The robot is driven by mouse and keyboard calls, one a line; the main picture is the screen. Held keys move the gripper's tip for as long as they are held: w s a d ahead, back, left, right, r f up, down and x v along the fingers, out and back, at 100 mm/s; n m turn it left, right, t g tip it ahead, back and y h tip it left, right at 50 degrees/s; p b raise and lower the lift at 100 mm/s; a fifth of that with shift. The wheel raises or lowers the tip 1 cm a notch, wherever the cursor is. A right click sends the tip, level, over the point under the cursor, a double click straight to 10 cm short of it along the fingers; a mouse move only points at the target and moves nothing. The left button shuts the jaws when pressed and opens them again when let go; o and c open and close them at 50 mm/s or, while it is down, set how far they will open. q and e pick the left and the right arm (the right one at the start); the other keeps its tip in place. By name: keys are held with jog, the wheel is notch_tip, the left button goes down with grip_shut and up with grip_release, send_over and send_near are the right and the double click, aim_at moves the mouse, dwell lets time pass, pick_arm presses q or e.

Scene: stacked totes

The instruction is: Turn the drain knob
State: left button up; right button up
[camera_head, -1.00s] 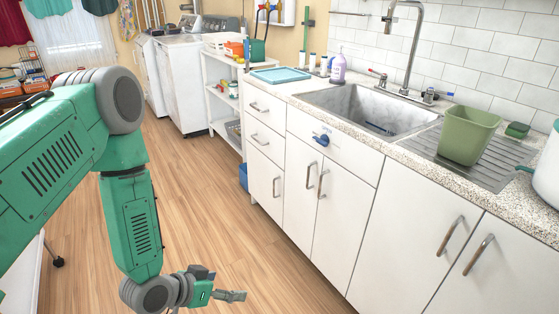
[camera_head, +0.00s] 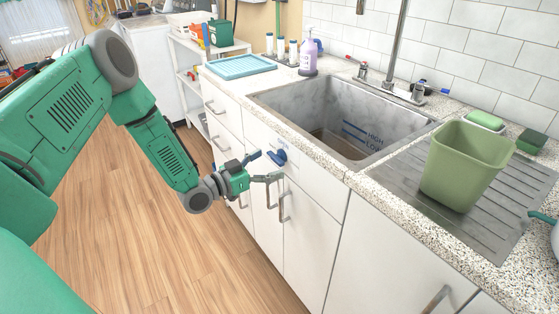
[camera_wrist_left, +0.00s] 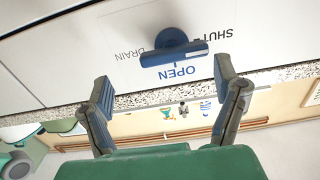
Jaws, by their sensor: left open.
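The blue drain knob (camera_head: 276,157) sits on the white cabinet front below the sink's front edge. In the left wrist view the knob (camera_wrist_left: 173,47) is a round hub with a bar handle, beside the printed words DRAIN, OPEN and SHUT, shown upside down. My left gripper (camera_head: 263,167) is open at the knob, its fingers spread toward the cabinet front. In the left wrist view the two fingertips (camera_wrist_left: 163,77) stand wide on either side of the handle, with gaps; I see no contact. My right gripper is out of view.
The metal sink (camera_head: 300,95) has HIGH and LOW marks inside. A green bin (camera_head: 465,165) stands on the drainboard at right. Metal door handles (camera_head: 284,206) stick out below the knob. The wooden floor (camera_head: 150,240) is clear at left.

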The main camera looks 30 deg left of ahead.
aim_at(273, 160)
pick_arm(q)
jog(key=shift+x, duration=0.85)
jog(key=shift+w+a+f, duration=0.1)
jog(key=shift+w+a, duration=0.1)
jog(key=shift+w, duration=0.2)
jog(key=shift+w+a+f, duration=0.4)
jog(key=shift+w+a, duration=0.25)
jog(key=shift+w, duration=0.05)
jog(key=shift+w+a+f, duration=0.1)
jog(key=shift+w+a, duration=0.05)
jog(key=shift+a, duration=0.1)
jog(key=shift+d+r, duration=0.35)
jog(key=shift+d, duration=0.35)
jog(key=shift+c, duration=0.4)
jog(key=shift+d, duration=0.45)
jog(key=c, duration=1.1)
jog(key=shift+a+f, duration=0.2)
jog(key=shift+a, duration=0.4)
jog(key=shift+d, duration=0.1)
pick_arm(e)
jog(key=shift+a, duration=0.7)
